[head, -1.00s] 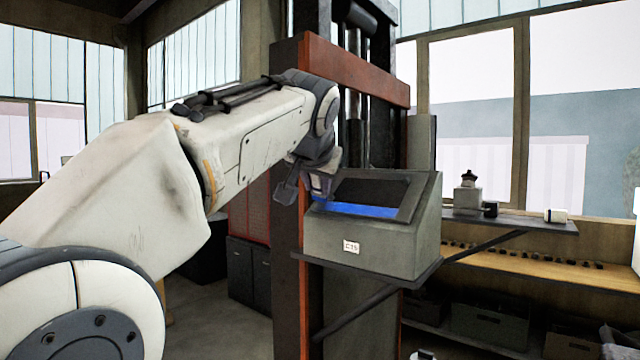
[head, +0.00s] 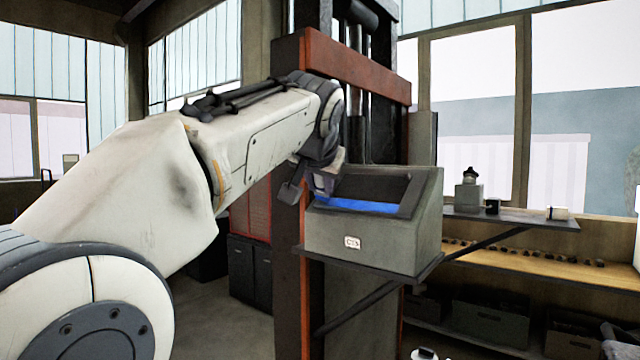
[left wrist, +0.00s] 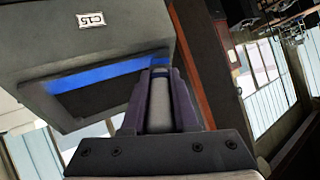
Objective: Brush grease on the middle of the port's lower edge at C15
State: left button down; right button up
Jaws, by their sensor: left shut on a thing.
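The grey box labelled C15 (head: 352,242) stands on a bracket shelf at the front of a red-and-dark post. Its sloping face has a dark-framed port with a blue strip (head: 362,206) along the lower edge. My left gripper (head: 325,182) is at the port's left side; the head view does not show whether it touches. In the left wrist view its purple jaws (left wrist: 160,105) are shut on a pale grey cylindrical handle (left wrist: 160,103), seemingly the brush. The brush's tip cannot be made out. The blue strip (left wrist: 98,74) and C15 label (left wrist: 91,19) also show there. My right gripper is out of view.
A dark shelf (head: 530,221) to the right of the box carries a small bottle on a block (head: 468,195), a black cup (head: 492,206) and a white cup (head: 557,213). A wooden bench (head: 540,260) with crates below runs under it. The post (head: 290,215) stands close to my left gripper.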

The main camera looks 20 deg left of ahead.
pick_arm(q)
jog(key=shift+s+d+b, duration=0.1)
jog(key=shift+s+d, duration=0.15)
jog(key=shift+d, duration=0.4)
jog(key=shift+s+d+b, duration=0.1)
jog(key=shift+s+d, duration=0.15)
jog(key=shift+d, duration=0.35)
jog(key=shift+s+d+b, duration=0.1)
jog(key=shift+s+d, duration=0.15)
jog(key=shift+d, duration=0.4)
jog(key=shift+w+a+p, duration=0.1)
jog(key=shift+w+a, duration=0.15)
jog(key=shift+a, duration=0.4)
jog(key=shift+w+a+p, duration=0.15)
jog(key=shift+w+a, duration=0.1)
jog(key=shift+a, duration=0.35)
jog(key=shift+w+a+p, duration=0.1)
jog(key=shift+w+a, duration=0.15)
jog(key=shift+a, duration=0.4)
jog(key=s+a+r+p, duration=0.1)
jog(key=s+r+p, duration=0.2)
jog(key=r, duration=0.2)
jog(key=shift+s, duration=0.25)
jog(key=shift+a+f, duration=0.1)
